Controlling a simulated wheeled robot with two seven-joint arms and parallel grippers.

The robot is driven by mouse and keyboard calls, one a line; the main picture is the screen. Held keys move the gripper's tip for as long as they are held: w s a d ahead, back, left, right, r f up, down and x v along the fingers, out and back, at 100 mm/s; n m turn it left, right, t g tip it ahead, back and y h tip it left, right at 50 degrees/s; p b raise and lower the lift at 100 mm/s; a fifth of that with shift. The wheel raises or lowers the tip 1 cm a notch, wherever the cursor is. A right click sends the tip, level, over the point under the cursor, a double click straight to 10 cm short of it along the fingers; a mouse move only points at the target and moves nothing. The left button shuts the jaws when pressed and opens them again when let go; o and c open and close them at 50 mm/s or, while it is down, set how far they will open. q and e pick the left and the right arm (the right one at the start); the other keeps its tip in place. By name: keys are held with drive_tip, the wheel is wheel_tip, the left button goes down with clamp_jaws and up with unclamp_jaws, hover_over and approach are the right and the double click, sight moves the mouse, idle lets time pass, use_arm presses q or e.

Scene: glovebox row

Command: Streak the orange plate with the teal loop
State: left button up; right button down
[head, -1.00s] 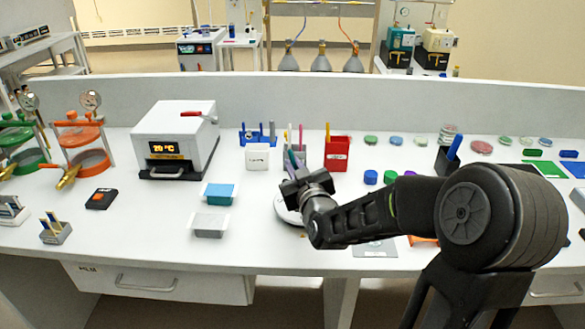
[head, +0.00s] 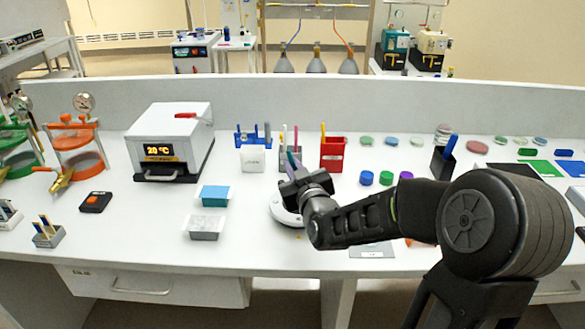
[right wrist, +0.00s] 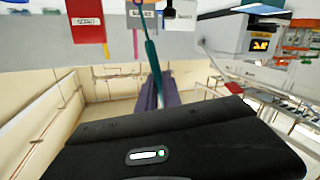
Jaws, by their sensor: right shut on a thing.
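My right gripper (head: 297,177) is shut on the teal loop (head: 292,159), whose upper part stands up above the jaws in the head view. In the right wrist view the teal loop (right wrist: 152,58) points away from the grey-purple fingers (right wrist: 150,95), its thin wire end towards the top edge. The gripper is above a round white device (head: 281,210), in front of the tool racks. I cannot clearly make out the orange plate; a small orange edge shows under my right forearm, mostly hidden. My left gripper is not in view.
Behind the gripper stand a red bin (head: 334,154), a white box (head: 252,160) and a blue rack (head: 245,139). A white heater box (head: 178,132) and two open trays (head: 215,196) are to the left. Several dishes line the back right; blue and green caps (head: 366,178) stand nearer.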

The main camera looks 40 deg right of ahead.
drive_tip(key=shift+s+d+b, duration=0.2)
drive_tip(key=shift+d+b, duration=0.05)
drive_tip(key=shift+b, duration=0.15)
drive_tip(key=shift+w+d+b, duration=0.25)
drive_tip(key=shift+w+b, duration=0.1)
drive_tip(key=shift+b, duration=0.1)
idle(0.6)
drive_tip(key=shift+w+a+b, duration=0.8)
drive_tip(key=shift+w+a, duration=0.2)
drive_tip(key=shift+a, duration=0.25)
idle(1.9)
drive_tip(key=shift+w+d+b, duration=0.25)
drive_tip(key=shift+w+b, duration=0.05)
idle(0.5)
drive_tip(key=shift+s+d+b, duration=0.7)
drive_tip(key=shift+d+b, duration=0.3)
drive_tip(key=shift+b, duration=0.3)
idle(1.3)
